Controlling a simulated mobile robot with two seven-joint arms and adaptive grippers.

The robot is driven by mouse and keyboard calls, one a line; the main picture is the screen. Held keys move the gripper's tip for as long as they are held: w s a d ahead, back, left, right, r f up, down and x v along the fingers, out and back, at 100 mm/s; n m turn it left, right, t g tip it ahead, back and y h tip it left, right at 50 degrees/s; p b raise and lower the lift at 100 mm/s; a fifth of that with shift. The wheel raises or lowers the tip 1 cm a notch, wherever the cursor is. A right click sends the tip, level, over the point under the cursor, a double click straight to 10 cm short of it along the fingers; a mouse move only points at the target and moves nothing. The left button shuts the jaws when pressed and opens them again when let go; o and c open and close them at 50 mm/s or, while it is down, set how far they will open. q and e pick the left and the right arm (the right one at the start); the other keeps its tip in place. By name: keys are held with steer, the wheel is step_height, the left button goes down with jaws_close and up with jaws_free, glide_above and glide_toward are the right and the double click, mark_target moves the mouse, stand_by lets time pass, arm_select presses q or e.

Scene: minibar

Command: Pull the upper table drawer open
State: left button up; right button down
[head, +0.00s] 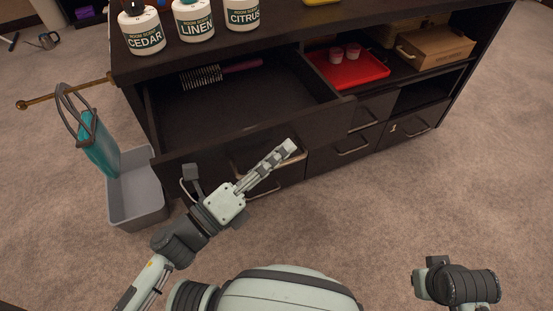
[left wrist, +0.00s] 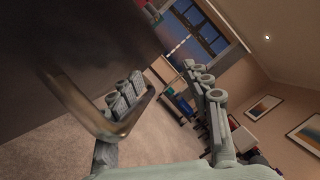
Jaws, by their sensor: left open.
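The upper table drawer (head: 240,108) at the left of the dark cabinet stands open, and I look down into it. A hairbrush (head: 215,73) lies inside near the back. Its metal handle (head: 303,157) is on the outside of the drawer front. My left gripper (head: 288,150) is open at this handle, reaching in from the lower left. In the left wrist view, the handle (left wrist: 72,100) loops close around one finger, with the other finger well apart to the right. Contact cannot be told. Of my right arm only a dark wrist part shows.
Bottles labelled CEDAR (head: 142,32), LINEN (head: 194,22) and CITRUS (head: 242,13) stand on the cabinet top. A red tray (head: 345,70) is on the right shelf. A grey bin (head: 135,188) stands beside the cabinet's left side. The carpet in front is clear.

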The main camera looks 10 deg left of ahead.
mark_target(238, 179)
arm_select(q)
steer(key=shift+m+h, duration=0.3)
steer(key=shift+h, duration=0.1)
step_height(238, 179, up, 8)
steer(key=shift+w+a, duration=0.1)
steer(key=shift+a, duration=0.05)
steer(key=shift+n+y, duration=0.4)
steer(key=shift+y, duration=0.2)
steer(key=f, duration=0.4)
steer(key=a+f, duration=0.1)
steer(key=f, duration=0.1)
steer(key=shift+w, duration=0.3)
steer(key=shift+s+a+f, duration=0.15)
steer(key=shift+s+f, duration=0.1)
steer(key=shift+s, duration=0.05)
steer(key=shift+f+b+v, duration=0.25)
steer(key=shift+b+v, duration=0.5)
steer(key=shift+v, duration=0.35)
steer(key=shift+f+b+v, duration=0.2)
steer(key=shift+b+v, duration=0.55)
steer(key=shift+v, duration=0.4)
steer(key=shift+b+v, duration=0.8)
steer(key=shift+v, duration=0.55)
steer(key=shift+s+a+f, duration=0.15)
steer(key=shift+s+a, duration=0.25)
